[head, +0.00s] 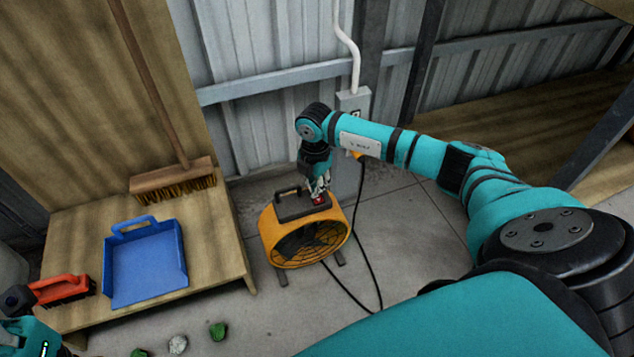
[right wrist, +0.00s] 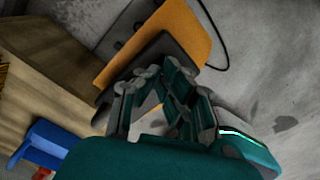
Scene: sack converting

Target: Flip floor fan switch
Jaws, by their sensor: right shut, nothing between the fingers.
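An orange floor fan (head: 268,243) with a dark grille and a dark top handle stands on the concrete floor. A small red switch (head: 318,201) shows on its top, partly covered by my right gripper. My right gripper (head: 319,196) is shut and empty, pointing down at the switch; I cannot tell whether it touches it. In the right wrist view the fan's orange housing (right wrist: 181,32) lies just beyond my right gripper (right wrist: 152,100), and the switch is hidden there. Of my left arm only a small part shows at the lower left; its fingers are out of view.
A low wooden bench (head: 212,225) left of the fan holds a blue dustpan (head: 146,265), a broom (head: 172,182) and a red brush (head: 64,289). A black cord (head: 372,270) runs from the wall outlet box (head: 353,101) across the floor. Small green and grey lumps (head: 218,331) lie in front.

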